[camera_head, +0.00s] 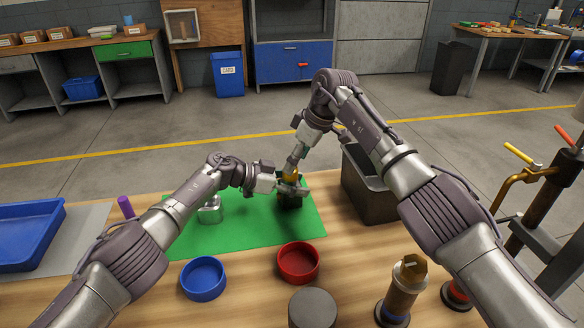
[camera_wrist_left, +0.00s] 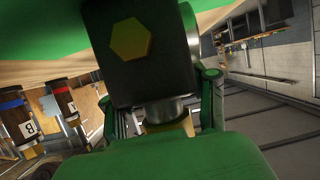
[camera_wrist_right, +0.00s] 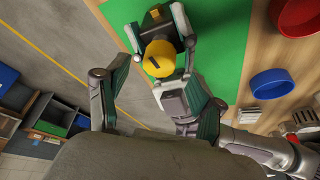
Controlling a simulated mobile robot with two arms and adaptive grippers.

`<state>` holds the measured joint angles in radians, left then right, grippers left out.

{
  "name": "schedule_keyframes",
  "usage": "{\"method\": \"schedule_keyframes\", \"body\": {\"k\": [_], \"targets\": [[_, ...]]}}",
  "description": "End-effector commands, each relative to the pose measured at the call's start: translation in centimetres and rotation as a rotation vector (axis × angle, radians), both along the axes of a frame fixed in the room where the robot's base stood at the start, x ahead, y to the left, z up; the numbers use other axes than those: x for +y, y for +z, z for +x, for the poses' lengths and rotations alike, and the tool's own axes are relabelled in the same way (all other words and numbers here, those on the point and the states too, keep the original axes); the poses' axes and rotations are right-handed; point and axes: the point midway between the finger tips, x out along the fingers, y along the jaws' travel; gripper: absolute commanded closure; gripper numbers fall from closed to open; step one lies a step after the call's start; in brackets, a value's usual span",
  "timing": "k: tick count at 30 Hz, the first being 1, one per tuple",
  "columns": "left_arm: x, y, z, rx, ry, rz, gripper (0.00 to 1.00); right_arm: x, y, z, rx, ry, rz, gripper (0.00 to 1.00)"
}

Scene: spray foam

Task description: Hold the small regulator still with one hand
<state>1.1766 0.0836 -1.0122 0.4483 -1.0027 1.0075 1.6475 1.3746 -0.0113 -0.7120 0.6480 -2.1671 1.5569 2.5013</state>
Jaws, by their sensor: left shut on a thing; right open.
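The small regulator, a dark block (camera_head: 290,202) with a yellow knob (camera_head: 290,172) on top, stands on the green mat (camera_head: 240,228). In the left wrist view its dark body (camera_wrist_left: 150,75) shows a brass hexagonal fitting (camera_wrist_left: 130,40). My left gripper (camera_head: 291,187) is shut on the regulator from the left, just below the knob. My right gripper (camera_head: 295,160) comes down from above, open and empty, close over the knob. In the right wrist view the yellow knob (camera_wrist_right: 158,60) lies between and beyond its spread fingers; whether they touch it is unclear.
A dark open bin (camera_head: 372,196) stands right of the mat. A blue bowl (camera_head: 204,279) and a red bowl (camera_head: 298,263) sit in front. A silver fitting (camera_head: 210,211) rests on the mat at left. A blue tray (camera_head: 28,232) is at far left.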

Motion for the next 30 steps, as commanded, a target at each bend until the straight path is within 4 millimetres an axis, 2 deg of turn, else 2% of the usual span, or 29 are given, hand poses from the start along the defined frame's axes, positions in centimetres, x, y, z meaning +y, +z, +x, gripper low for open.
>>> {"method": "schedule_keyframes", "body": {"k": [1, 6, 18, 28, 30], "targets": [[0.2, -0.3, 0.0, 0.002, 0.004, 0.005, 0.93, 0.4, -0.9, 0.0, 0.005, 0.001, 0.0, 0.32], [0.2, -0.3, 0.0, 0.002, 0.004, 0.005, 0.93, 1.0, -2.6, 0.5, 0.001, 0.0, 0.0, 0.32], [0.2, -0.3, 0.0, 0.002, 0.004, 0.005, 0.93, 1.2, -3.2, 0.6, -0.001, 0.0, 0.0, 0.34], [0.2, -0.3, 0.0, 0.002, 0.004, 0.005, 0.93, 1.2, -3.2, 0.6, 0.0, 0.001, 0.0, 0.89], [0.2, -0.3, 0.0, 0.002, 0.004, 0.005, 0.93, 1.2, -3.2, 0.6, 0.0, 0.001, 0.0, 0.93]]}}
